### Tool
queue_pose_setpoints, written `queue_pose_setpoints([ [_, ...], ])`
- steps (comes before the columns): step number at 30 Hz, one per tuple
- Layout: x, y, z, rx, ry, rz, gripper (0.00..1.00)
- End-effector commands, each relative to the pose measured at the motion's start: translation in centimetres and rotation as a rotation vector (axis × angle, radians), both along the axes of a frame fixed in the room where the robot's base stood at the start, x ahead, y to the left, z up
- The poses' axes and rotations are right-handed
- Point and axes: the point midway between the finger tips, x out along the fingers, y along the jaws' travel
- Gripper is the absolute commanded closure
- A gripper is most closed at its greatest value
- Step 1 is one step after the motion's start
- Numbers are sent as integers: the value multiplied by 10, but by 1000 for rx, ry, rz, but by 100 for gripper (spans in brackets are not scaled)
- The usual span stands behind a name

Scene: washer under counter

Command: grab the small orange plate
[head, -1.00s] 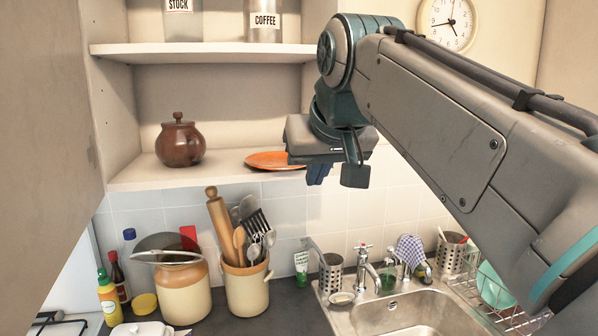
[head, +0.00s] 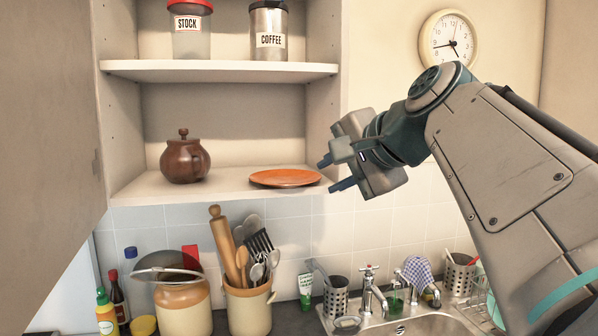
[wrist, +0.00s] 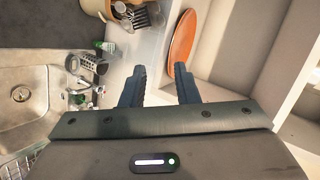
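The small orange plate (head: 285,177) lies flat on the lower shelf (head: 225,186), near its right end. It also shows in the wrist view (wrist: 183,40), beyond my fingers and partly behind the right one. My gripper (head: 334,173) is just right of the plate in the head view, with its fingers pointing left towards it. In the wrist view my gripper (wrist: 160,85) has its two fingers spread with an empty gap between them. It does not appear to touch the plate.
The upper shelf (head: 220,70) holds stock and coffee jars. A utensil crock (head: 249,309) and a sink (head: 430,324) are below.

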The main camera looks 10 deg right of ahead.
Motion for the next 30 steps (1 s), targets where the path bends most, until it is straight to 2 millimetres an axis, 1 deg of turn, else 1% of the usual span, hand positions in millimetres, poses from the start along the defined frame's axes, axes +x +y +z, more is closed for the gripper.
queue_pose_setpoints([
  [1, 1, -5, 1, 54, -5, -31, 72],
  [3, 2, -8, 5, 118, -12, -61, 72],
  [6, 3, -11, 8, 176, -19, -86, 72],
  [10, 3, -11, 10, 203, -21, -95, 72],
  [20, 5, -11, 10, 202, -20, -94, 72],
  [23, 10, -9, 7, 201, -19, -94, 72],
  [26, 22, -4, 2, 201, -17, -93, 72],
  [30, 45, 5, -8, 201, -16, -94, 72],
])
